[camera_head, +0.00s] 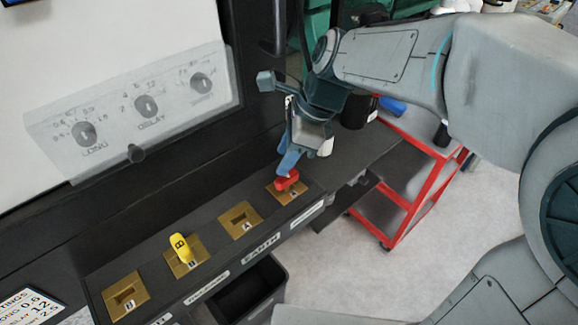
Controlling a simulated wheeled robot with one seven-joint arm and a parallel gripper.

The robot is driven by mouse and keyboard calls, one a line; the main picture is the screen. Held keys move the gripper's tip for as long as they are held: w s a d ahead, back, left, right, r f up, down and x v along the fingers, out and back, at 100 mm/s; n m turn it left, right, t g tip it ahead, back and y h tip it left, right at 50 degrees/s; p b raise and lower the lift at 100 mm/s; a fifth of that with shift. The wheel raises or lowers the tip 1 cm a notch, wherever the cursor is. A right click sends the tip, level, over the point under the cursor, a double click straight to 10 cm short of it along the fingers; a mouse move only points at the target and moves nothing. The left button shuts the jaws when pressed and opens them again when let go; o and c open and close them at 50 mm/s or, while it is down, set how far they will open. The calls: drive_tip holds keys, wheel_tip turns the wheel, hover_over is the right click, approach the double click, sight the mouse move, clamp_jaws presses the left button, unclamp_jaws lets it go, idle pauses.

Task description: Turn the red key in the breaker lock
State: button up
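The red key (287,181) stands in the breaker lock, a brass plate (276,197) at the right end of the dark ledge. My gripper (288,163) is directly above the red key, with its blue-grey fingers pointing down at it. A fingertip overlaps the top of the key in the picture. I cannot tell whether the fingers touch or grip it, or how far apart they are. A yellow key (181,247) marked B sits in another brass plate further left on the ledge.
Two brass plates with empty square slots, one in the middle (240,221) and one at the left end (126,296), share the ledge. A dark bin (252,292) hangs below it. A red-framed cart (415,200) stands to the right. A dial panel (135,108) is behind the ledge.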

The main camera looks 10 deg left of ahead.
sight(287, 185)
drive_tip(key=n+g, duration=0.1)
drive_tip(key=n, duration=0.1)
drive_tip(key=shift+n, duration=0.3)
drive_tip(key=shift+w+d+n+h+p, duration=0.15)
drive_tip(key=shift+w+n+h+p, duration=0.15)
drive_tip(key=shift+n+p, duration=0.3)
drive_tip(key=n, duration=0.1)
drive_tip(key=n+g+p, duration=0.1)
drive_tip(key=d+n, duration=0.1)
drive_tip(key=shift+w+f+g+h+p, duration=0.2)
drive_tip(key=shift+w+g+h+p, duration=0.1)
drive_tip(key=shift+w+h+p, duration=0.1)
drive_tip(key=shift+w+f+n, duration=0.1)
drive_tip(key=shift+f+n, duration=0.2)
drive_tip(key=shift+n, duration=0.4)
drive_tip(key=b+x, duration=0.3)
drive_tip(key=x, duration=0.2)
drive_tip(key=shift+f, duration=0.2)
drive_tip(key=shift+c, duration=0.3)
